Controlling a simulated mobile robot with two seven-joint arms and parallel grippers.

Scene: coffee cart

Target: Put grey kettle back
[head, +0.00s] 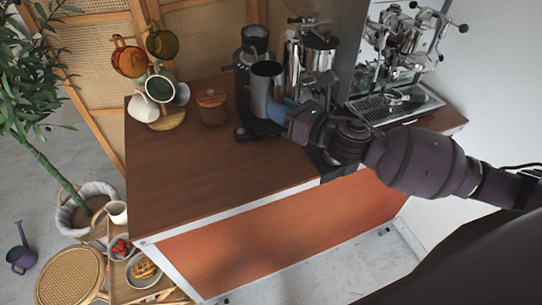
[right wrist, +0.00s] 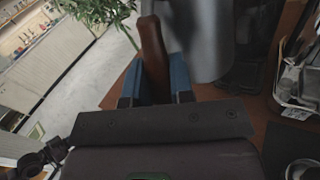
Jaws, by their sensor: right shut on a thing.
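The grey kettle (head: 264,90) is at the back of the wooden counter, in front of the black grinder. In the right wrist view its grey body (right wrist: 207,40) and brown handle (right wrist: 153,50) show at the top. My right gripper (head: 279,111) reaches in from the right and is shut on the handle, with a blue finger on each side of it. The kettle looks about upright. A dark flat thing (head: 245,134) shows at its foot; I cannot tell whether the kettle touches it. My left gripper is not in view.
A black grinder (head: 255,40) and a steel grinder (head: 319,55) stand close behind the kettle. An espresso machine (head: 397,60) is at the back right. A wooden-lidded jar (head: 211,106) and a cup stand (head: 168,118) are to the left. The front left counter (head: 190,185) is clear.

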